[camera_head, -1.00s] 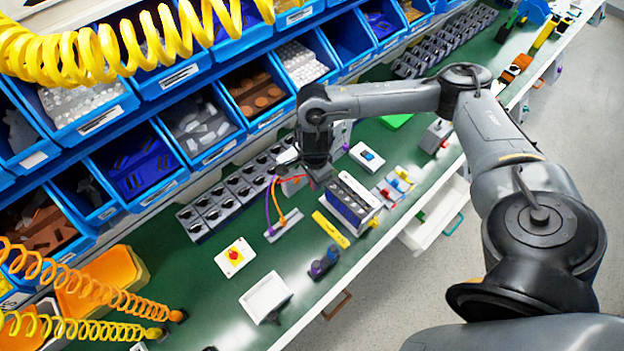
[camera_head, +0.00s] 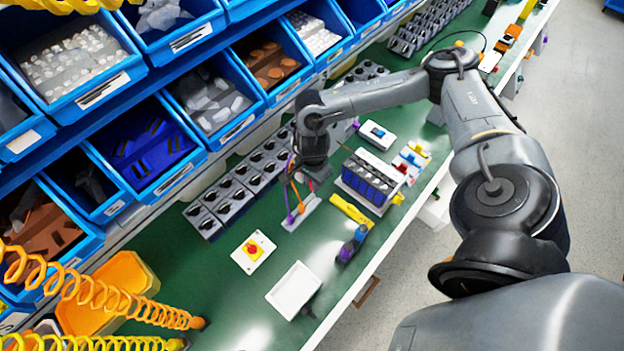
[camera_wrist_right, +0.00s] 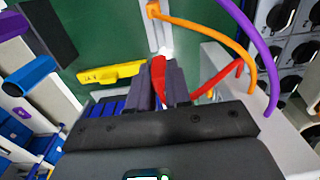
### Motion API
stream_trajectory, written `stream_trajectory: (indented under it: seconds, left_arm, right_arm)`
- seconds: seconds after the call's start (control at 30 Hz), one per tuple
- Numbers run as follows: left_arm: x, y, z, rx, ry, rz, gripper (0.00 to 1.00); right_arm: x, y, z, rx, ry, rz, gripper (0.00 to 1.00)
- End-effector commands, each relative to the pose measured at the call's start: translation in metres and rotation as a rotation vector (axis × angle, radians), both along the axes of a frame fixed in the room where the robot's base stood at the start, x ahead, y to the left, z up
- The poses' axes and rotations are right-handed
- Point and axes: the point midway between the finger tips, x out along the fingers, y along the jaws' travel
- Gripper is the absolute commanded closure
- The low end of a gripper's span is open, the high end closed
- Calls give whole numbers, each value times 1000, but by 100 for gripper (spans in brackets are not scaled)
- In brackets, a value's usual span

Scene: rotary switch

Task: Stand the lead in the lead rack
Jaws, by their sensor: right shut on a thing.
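My right gripper (camera_head: 309,181) is shut on a red lead, whose red plug end (camera_wrist_right: 158,75) shows between the dark fingers in the right wrist view. The red cable (camera_wrist_right: 222,78) bends away to the right of the fingers. The lead rack (camera_head: 303,214) is a narrow pale strip on the green bench, just below the gripper in the head view. An orange lead (camera_wrist_right: 153,9) and a purple lead (camera_head: 291,216) stand at it. In the right wrist view the rack (camera_wrist_right: 161,35) lies just beyond the fingertips. Whether the red plug touches it is unclear. My left gripper is out of view.
A row of blue modules (camera_head: 368,180) and a yellow bar (camera_head: 351,211) lie right of the rack. Dark knobbed units (camera_head: 227,195) line the back, below blue bins (camera_head: 147,148).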

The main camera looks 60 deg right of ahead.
Motion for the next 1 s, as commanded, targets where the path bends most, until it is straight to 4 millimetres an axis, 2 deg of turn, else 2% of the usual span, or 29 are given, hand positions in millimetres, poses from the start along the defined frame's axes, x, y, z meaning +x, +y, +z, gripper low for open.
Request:
stream_trajectory:
  seconds: [0.27, 0.7, 1.0]
  left_arm:
    - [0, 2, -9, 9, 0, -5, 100]
    - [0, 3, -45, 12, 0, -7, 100]
    - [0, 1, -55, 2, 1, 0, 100]
  right_arm:
    - [0, 0, -7, 0, 0, 0, 100]
    - [0, 0, -49, 0, 0, 0, 100]
    - [0, 0, -61, 0, 0, 0, 100]
